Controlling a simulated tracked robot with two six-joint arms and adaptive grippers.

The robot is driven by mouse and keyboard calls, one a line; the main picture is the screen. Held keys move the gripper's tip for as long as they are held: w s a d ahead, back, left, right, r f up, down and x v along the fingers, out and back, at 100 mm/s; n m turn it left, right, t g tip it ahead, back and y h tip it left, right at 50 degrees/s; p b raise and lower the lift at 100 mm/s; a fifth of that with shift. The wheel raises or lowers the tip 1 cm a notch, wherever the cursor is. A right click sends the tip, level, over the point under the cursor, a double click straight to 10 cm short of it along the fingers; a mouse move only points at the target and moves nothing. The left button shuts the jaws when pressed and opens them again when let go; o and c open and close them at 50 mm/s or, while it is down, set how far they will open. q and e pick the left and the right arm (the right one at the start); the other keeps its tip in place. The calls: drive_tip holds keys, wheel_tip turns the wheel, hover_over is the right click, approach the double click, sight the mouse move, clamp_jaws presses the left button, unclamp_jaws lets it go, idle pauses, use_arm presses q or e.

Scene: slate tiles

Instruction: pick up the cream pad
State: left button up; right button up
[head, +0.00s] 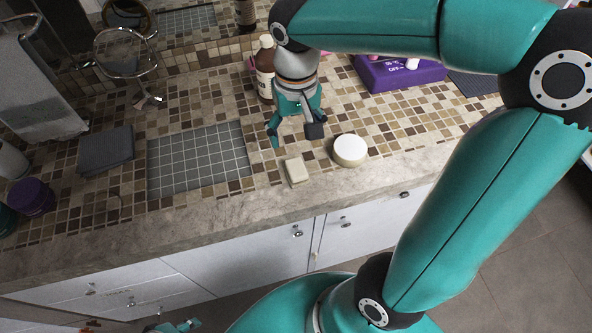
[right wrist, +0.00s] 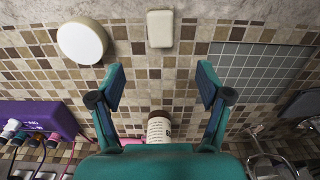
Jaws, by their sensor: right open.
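The cream pad (head: 296,171) is a small rounded rectangular block lying flat on the tiled counter near its front edge. In the right wrist view the pad (right wrist: 160,28) is at top centre, beyond the fingertips and between their lines. My right gripper (head: 295,137) is open and empty above the counter, just behind the pad and apart from it. Its two spread fingers also show in the right wrist view (right wrist: 160,75). A small teal part of my left gripper (head: 178,326) shows at the bottom edge of the head view, too cut off to read.
A round cream disc (head: 350,150) lies close to the right of the pad. A grey gridded mat (head: 200,160) lies to the left. A brown bottle (head: 265,72) stands behind the gripper, and a purple box (head: 400,75) is at back right. The stone front edge is clear.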

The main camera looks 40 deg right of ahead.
hover_over(296, 167)
drive_tip(key=f, duration=0.6)
drive_tip(key=shift+w+d+f, duration=0.15)
drive_tip(key=shift+w+f, duration=0.05)
drive_tip(key=f, duration=0.5)
drive_tip(key=shift+s, duration=0.3)
drive_tip(key=shift+f, duration=0.4)
drive_tip(key=c, duration=1)
